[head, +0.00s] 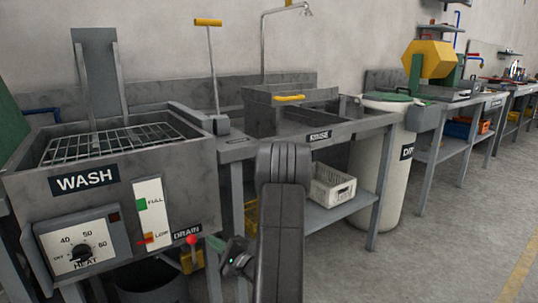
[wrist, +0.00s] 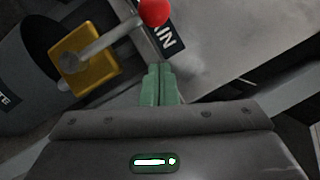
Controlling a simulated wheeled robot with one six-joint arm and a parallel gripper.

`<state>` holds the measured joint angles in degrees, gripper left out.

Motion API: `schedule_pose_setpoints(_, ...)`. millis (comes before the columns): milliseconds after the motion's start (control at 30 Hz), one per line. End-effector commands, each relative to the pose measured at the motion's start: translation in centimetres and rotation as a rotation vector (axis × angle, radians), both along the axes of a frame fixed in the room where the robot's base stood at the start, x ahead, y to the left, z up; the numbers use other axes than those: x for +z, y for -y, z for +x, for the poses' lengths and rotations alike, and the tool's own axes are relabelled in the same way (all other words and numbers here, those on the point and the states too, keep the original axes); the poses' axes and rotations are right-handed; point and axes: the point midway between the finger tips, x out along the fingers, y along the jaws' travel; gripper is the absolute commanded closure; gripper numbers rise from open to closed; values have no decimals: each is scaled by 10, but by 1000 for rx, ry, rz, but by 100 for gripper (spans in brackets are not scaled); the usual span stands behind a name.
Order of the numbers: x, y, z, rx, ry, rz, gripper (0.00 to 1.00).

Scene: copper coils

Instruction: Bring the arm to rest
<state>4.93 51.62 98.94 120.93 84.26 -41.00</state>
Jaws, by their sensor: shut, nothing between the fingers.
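My gripper (head: 214,242) is low in front of the wash station, just right of the red-knobbed drain lever (head: 192,239). Its green fingers are shut and empty; they also show in the wrist view (wrist: 158,72). In the wrist view the lever's red knob (wrist: 155,12) is beyond the fingertips, with a visible gap. My dark arm rises in the middle of the head view and hides part of the rinse bench behind it.
The wash tank (head: 85,182) with its heat dial (head: 82,252) stands at left. A dark bucket (head: 150,285) is beneath the drain. The rinse bench (head: 350,128) holds a pale crate (head: 333,186) on its lower shelf. A white drum (head: 378,190) stands right; the floor at right is open.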

Motion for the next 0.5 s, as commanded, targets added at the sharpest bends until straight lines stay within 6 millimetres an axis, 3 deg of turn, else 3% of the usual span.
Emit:
schedule_pose_setpoints(200,13,-20,-11,-4,-1,1,100)
schedule_pose_setpoints(500,12,-23,-14,-7,0,0,100)
